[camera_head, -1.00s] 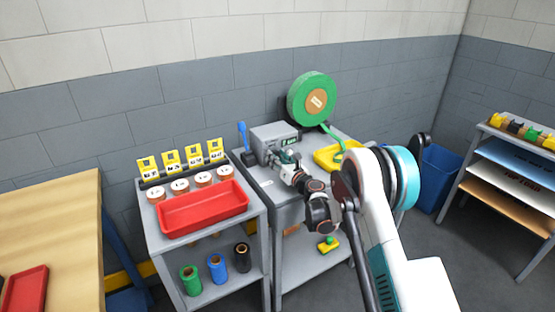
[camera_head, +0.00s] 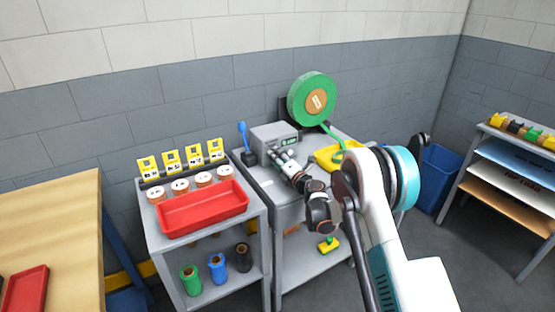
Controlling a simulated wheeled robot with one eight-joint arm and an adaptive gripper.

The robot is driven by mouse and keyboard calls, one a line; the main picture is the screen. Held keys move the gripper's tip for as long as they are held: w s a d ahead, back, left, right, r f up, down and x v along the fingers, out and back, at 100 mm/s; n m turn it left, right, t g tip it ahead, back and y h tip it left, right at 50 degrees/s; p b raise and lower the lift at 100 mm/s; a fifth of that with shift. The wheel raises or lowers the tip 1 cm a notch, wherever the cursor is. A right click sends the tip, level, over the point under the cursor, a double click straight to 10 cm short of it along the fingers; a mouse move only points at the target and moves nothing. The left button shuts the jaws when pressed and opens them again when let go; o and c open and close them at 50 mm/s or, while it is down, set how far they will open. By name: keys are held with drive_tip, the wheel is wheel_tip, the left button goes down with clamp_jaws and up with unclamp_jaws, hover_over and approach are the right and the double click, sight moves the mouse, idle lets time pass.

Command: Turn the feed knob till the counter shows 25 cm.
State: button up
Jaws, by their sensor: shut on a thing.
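The grey feed machine (camera_head: 262,138) stands on the middle grey cart against the wall. Its small counter display (camera_head: 290,141) is on the front, and its digits are too small to read. My gripper (camera_head: 278,156) is at the front of the machine, below and left of the display, and is shut on the feed knob. The fingers hide the knob. A large green tape roll (camera_head: 301,98) stands behind and right, with a green strip (camera_head: 335,138) running down from it to a yellow tray (camera_head: 327,156).
A blue-handled lever (camera_head: 243,132) stands left of the machine. The left cart holds a red tray (camera_head: 188,216), white-topped rolls (camera_head: 180,186) and yellow cards (camera_head: 171,158). A blue bin (camera_head: 436,178) and shelf rack (camera_head: 520,150) stand at right.

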drive_tip(key=m, duration=0.6)
drive_tip(key=shift+m, duration=0.3)
drive_tip(key=m, duration=0.5)
idle(0.4)
drive_tip(key=o, duration=1.1)
drive_tip(key=shift+c, duration=0.2)
drive_tip(key=shift+d, duration=0.1)
drive_tip(key=v, duration=1.2)
